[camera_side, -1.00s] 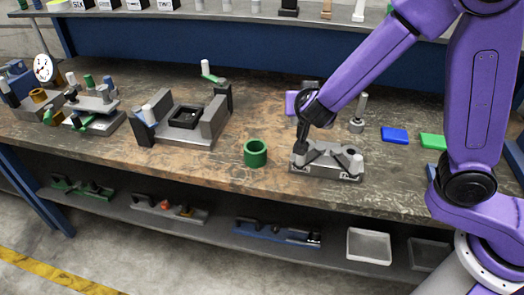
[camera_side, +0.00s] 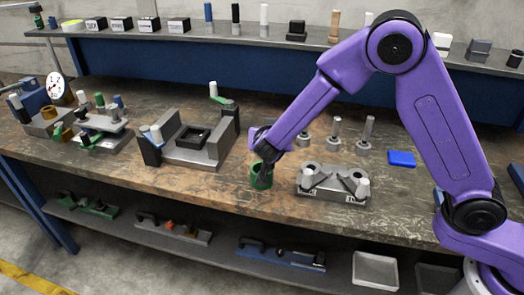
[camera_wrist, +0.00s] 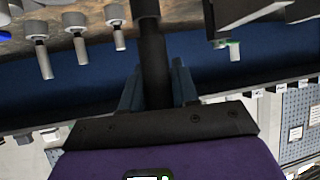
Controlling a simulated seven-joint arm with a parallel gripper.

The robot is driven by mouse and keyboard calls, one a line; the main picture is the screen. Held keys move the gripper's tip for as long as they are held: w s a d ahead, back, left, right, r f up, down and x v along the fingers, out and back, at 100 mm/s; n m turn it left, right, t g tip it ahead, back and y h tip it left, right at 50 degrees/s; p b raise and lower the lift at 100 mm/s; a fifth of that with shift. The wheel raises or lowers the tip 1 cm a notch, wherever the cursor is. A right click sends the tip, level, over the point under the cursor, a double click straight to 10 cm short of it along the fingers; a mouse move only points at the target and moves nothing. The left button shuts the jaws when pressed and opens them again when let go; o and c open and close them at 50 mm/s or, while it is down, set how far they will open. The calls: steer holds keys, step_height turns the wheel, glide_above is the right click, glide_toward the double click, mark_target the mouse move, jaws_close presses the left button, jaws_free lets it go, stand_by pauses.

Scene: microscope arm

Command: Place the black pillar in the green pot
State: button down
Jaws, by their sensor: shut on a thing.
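The green pot (camera_side: 256,182) stands on the workbench near its front edge, left of the grey fixture. My gripper (camera_side: 264,160) is over the pot in the side view, its dark end overlapping the pot's opening. In the wrist view my gripper (camera_wrist: 155,88) is shut on the black pillar (camera_wrist: 152,55), a dark cylinder standing between the two fingers. The pillar's far end is cut off by the picture edge. In the side view I cannot tell the pillar from the dark gripper, nor how deep it sits in the pot.
The grey fixture with slanted blocks (camera_side: 333,187) stands close to the right of the pot. Grey upright pegs (camera_side: 335,130) stand behind it. A blue block (camera_side: 402,158) lies farther right. A clamp fixture (camera_side: 190,148) stands to the left. The bench before that is clear.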

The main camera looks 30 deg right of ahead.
steer(key=shift+w+a+f, duration=0.15)
steer(key=shift+w+f, duration=0.35)
steer(key=shift+f, duration=0.6)
steer(key=shift+w+a+f, duration=0.2)
steer(key=shift+w+f, duration=0.35)
steer(key=shift+f, duration=0.6)
steer(key=shift+w+a+f, duration=0.15)
steer(key=shift+w+f, duration=0.35)
steer(key=shift+f, duration=0.6)
steer(key=shift+f, duration=0.15)
steer(key=c, duration=0.8)
jaws_free()
steer(key=shift+c, duration=0.2)
steer(key=v, duration=1.2)
